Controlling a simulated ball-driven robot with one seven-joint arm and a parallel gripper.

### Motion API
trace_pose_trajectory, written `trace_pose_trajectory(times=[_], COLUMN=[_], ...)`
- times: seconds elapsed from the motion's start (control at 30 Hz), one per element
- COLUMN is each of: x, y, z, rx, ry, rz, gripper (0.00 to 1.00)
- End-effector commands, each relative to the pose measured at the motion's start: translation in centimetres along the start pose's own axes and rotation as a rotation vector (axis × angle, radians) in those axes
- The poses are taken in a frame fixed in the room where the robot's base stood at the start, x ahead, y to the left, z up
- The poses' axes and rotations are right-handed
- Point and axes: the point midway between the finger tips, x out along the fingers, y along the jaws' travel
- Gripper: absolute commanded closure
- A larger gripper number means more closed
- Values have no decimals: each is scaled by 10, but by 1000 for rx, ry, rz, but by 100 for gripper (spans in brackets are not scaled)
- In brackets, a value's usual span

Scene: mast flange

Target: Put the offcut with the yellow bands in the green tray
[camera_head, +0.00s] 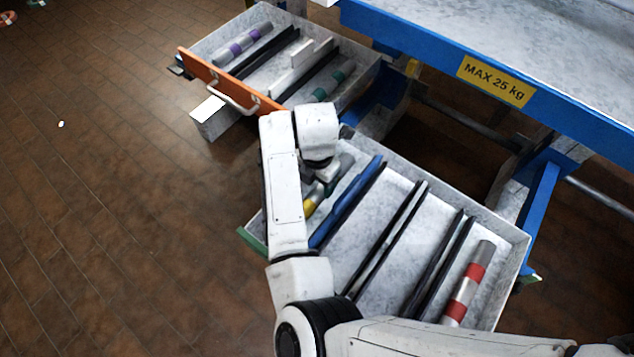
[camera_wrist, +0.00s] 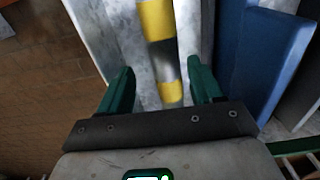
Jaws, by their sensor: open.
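The offcut with yellow bands is a grey metal bar in the left compartment of the near drawer, partly hidden by my arm in the head view (camera_head: 309,206). In the wrist view the offcut (camera_wrist: 160,55) runs lengthwise between the two green fingers of my gripper (camera_wrist: 161,68). The fingers are open, with gaps on both sides of the bar. The near drawer has a green front edge (camera_head: 251,241), mostly hidden behind my arm. No other green tray shows. My gripper is over the offcut, mostly hidden by my arm in the head view.
A blue divider (camera_head: 348,202) stands just right of the offcut. Black dividers split the near drawer, and a red-banded offcut (camera_head: 466,290) lies at its right. An orange-fronted drawer (camera_head: 222,78) holds purple-banded (camera_head: 243,43) and green-banded offcuts (camera_head: 334,80). A blue-edged bench (camera_head: 425,45) overhangs behind.

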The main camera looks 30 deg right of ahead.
Motion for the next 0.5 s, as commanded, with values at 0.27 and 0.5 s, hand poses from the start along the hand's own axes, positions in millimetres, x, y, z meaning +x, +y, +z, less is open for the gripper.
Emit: trace_pose_trajectory(times=[0.27, 0.5], x=[-60, -79], y=[-1, 0], z=[1, 0], rx=[0, 0], ry=[-3, -1], rz=[-1, 0], gripper=[35, 35])
